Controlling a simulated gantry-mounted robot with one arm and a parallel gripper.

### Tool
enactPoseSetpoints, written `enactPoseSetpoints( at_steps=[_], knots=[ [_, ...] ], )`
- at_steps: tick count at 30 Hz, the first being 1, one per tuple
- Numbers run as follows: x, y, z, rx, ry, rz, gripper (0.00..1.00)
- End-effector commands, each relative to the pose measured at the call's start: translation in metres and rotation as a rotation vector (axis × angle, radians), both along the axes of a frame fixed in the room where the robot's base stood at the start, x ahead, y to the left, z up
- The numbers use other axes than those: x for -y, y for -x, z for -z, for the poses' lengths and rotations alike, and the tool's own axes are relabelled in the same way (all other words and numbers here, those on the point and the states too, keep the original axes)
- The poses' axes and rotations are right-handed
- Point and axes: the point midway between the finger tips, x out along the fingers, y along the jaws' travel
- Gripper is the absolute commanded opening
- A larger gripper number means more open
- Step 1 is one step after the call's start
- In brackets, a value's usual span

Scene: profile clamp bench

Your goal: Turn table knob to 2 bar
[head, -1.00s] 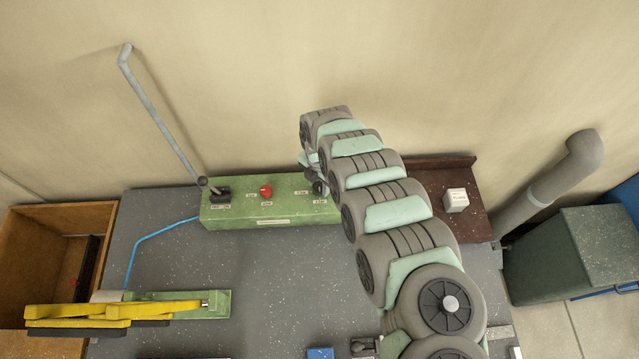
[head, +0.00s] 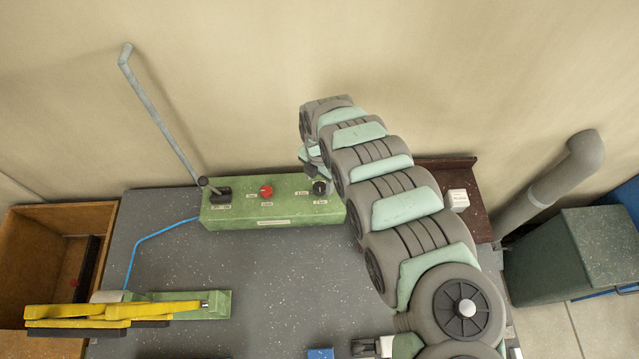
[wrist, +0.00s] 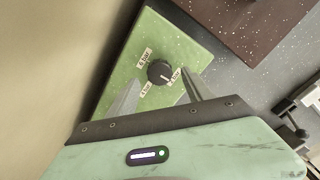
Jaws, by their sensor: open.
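The table knob is a small black round knob (wrist: 160,72) on the green control box. In the head view the knob (head: 320,187) sits at the right end of the green box (head: 238,212). My gripper (wrist: 157,92) is open, with one finger on each side of the knob in the wrist view. I cannot tell whether the fingers touch it.
A red knob (head: 266,191) and a long grey lever (head: 160,115) are on the same box, left of the knob. A dark brown board (head: 478,220) with a white block (head: 458,200) lies to the right. A yellow clamp (head: 110,312) is at front left.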

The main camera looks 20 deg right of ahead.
Motion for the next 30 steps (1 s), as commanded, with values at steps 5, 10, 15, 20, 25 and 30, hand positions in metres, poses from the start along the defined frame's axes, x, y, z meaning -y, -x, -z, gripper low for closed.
enactPoseSetpoints(
  at_steps=[5, 10, 15, 20, 25, 30],
  knots=[
    [0.004, -0.002, -0.035, 0.007, 0.007, 0.000, 0.59],
    [0.002, -0.001, -0.060, 0.003, 0.003, 0.001, 0.59],
    [0.001, -0.001, -0.075, 0.002, 0.002, 0.000, 0.59],
    [0.000, 0.000, -0.078, 0.000, 0.001, -0.001, 0.59],
    [0.000, 0.000, -0.078, 0.000, 0.001, -0.001, 0.59],
    [0.000, 0.000, -0.078, 0.000, 0.001, -0.001, 0.59]
  ],
)
